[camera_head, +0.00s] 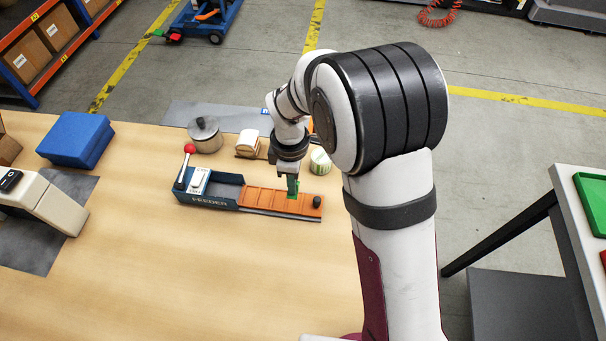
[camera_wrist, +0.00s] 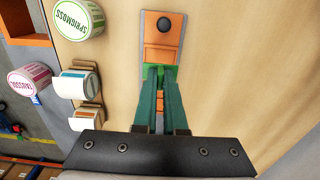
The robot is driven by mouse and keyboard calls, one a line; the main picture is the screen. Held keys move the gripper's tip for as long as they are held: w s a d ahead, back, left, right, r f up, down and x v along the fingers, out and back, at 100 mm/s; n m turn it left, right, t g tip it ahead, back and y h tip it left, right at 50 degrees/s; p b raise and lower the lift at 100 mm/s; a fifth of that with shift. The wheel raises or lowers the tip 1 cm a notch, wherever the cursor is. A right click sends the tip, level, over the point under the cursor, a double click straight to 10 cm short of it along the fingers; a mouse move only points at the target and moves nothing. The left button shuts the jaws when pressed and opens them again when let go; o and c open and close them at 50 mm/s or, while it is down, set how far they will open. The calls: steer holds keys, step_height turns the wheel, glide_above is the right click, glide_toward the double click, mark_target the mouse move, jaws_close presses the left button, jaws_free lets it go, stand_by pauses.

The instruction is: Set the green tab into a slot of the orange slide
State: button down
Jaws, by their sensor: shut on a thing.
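The orange slide (camera_head: 262,196) extends to the right from the blue feeder body (camera_head: 212,199) on the table. It has several slots across it and a black knob (camera_head: 317,201) at its right end. The slide's knob end (camera_wrist: 162,35) shows at the top of the wrist view. My gripper (camera_head: 292,187) points down over the right part of the slide. In the wrist view its green fingers (camera_wrist: 160,85) are shut on the small green tab (camera_wrist: 158,70), at the slide's surface. I cannot tell whether the tab sits in a slot; the fingers hide part of it.
Label rolls stand behind the slide, including SPRIGMOSS (camera_wrist: 78,17) and TANSSOIL (camera_wrist: 28,80). A lidded metal pot (camera_head: 205,135) and a lever with a red ball (camera_head: 189,149) are near the feeder. A blue box (camera_head: 76,138) stands left. The table front is clear.

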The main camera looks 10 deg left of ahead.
mark_target(294, 202)
steer(key=shift+f, duration=2.65)
steer(key=shift+f, duration=0.3)
steer(key=c, duration=0.9)
jaws_free()
step_height(294, 202, up, 16)
steer(key=shift+f, duration=0.1)
steer(key=shift+d, duration=0.1)
